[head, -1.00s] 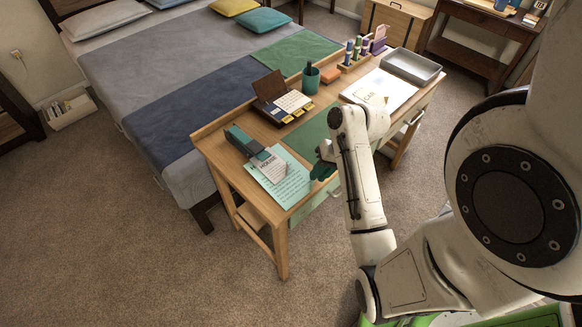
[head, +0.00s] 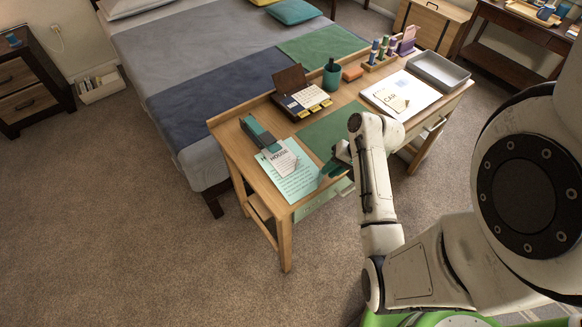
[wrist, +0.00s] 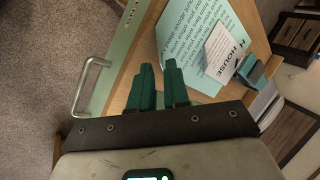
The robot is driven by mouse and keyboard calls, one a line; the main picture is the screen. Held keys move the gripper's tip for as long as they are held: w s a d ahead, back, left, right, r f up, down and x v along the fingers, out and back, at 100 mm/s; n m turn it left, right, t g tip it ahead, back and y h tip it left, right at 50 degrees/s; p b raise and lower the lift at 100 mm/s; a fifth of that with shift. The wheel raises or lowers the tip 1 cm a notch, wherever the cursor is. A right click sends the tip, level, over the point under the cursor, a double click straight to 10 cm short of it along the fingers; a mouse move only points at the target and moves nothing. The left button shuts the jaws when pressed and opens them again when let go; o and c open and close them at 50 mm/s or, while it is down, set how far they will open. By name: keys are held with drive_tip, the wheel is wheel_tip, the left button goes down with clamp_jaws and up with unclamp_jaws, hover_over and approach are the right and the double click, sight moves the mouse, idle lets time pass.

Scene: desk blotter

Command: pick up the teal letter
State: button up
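The teal letter (head: 297,187) is a pale teal sheet with printed lines, lying flat near the desk's front left corner. It also shows in the wrist view (wrist: 183,50), just beyond my fingertips. A white card headed "HOUSE" (head: 284,161) lies over part of it and also shows in the wrist view (wrist: 223,50). My gripper (head: 328,170) is at the desk's front edge, right of the letter and apart from it. In the wrist view my green fingers (wrist: 159,66) are slightly apart, with nothing between them. The arm hides part of the gripper in the head view.
A dark teal-topped object (head: 258,133) stands at the letter's back edge. A metal drawer handle (wrist: 88,84) projects from the desk front.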

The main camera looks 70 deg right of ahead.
drive_tip(key=shift+x, duration=1.4)
drive_tip(key=shift+c, duration=0.3)
clamp_jaws()
drive_tip(key=shift+r, duration=0.1)
